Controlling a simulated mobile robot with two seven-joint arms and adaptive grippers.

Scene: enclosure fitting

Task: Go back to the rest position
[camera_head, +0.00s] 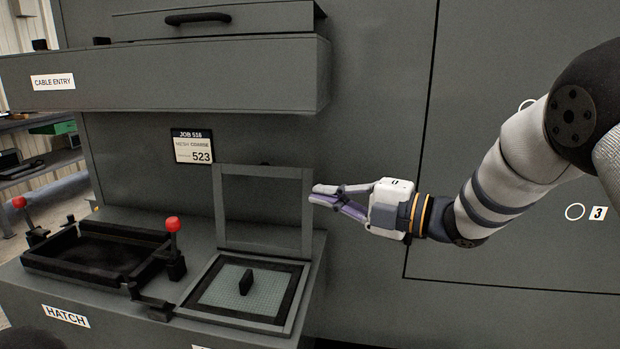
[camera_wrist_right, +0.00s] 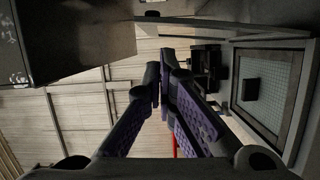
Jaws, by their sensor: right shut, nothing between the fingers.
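My right gripper (camera_head: 326,195) reaches in from the right in the head view. It is shut and empty, held in the air in front of the cabinet face. It is just right of an upright open frame (camera_head: 219,208). In the right wrist view its purple fingers (camera_wrist_right: 165,85) come together with nothing between them. Below and left of it, a mesh panel (camera_head: 225,287) with a black block handle (camera_head: 246,282) lies in a square frame. The mesh panel also shows at the right of the wrist view (camera_wrist_right: 273,84). My left gripper is not in view.
The hatch tray (camera_head: 95,262) with two red-knobbed clamps (camera_head: 172,224) stands at the left on the ledge. A cable entry box (camera_head: 200,75) juts out above. A job card (camera_head: 192,146) reading 523 is on the cabinet. Space below my right forearm looks clear.

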